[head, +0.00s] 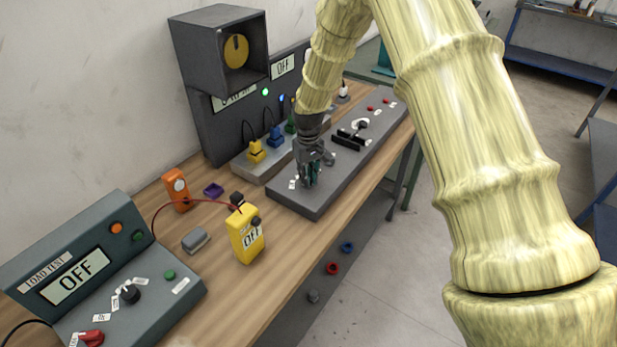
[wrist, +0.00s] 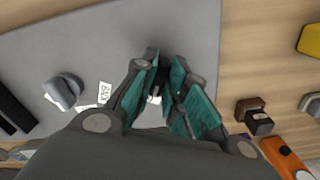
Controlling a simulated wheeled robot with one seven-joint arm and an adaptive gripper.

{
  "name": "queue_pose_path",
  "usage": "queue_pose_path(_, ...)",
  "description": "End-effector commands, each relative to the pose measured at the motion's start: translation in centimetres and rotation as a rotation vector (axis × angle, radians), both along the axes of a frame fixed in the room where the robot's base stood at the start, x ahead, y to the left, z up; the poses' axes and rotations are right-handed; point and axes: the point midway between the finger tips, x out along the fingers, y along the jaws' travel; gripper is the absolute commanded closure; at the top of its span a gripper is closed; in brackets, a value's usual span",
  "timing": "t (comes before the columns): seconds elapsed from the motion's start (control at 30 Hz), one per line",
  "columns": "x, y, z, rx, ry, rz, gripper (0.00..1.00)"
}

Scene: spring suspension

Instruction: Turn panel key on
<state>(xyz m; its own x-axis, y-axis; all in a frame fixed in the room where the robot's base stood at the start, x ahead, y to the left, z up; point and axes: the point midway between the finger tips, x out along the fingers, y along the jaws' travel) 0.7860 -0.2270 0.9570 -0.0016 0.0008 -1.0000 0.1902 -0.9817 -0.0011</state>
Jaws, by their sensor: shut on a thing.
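The long grey control panel (head: 310,207) lies on the wooden bench, and its flat top fills much of the wrist view (wrist: 100,45). My gripper (head: 311,180) points down at the near end of this panel. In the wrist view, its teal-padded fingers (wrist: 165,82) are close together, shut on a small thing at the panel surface. This is where the panel key appears to be, but the fingers hide nearly all of it, so its turn angle cannot be told. A bit of white label shows between the fingers.
A grey knob (wrist: 62,91) is beside the fingers. The yellow OFF box (head: 246,238), orange device (head: 177,188) and load test console (head: 170,300) stand nearer on the bench. Yellow, blue and green plugs (head: 256,152) line a block behind the panel. The bench's front edge is close.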

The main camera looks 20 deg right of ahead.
Motion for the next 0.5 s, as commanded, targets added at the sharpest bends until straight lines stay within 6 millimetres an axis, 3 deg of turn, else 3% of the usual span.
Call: queue_pose_path(0.5, 0.22, -0.10, 0.28, -0.001, -0.005, -0.071, 1.00)
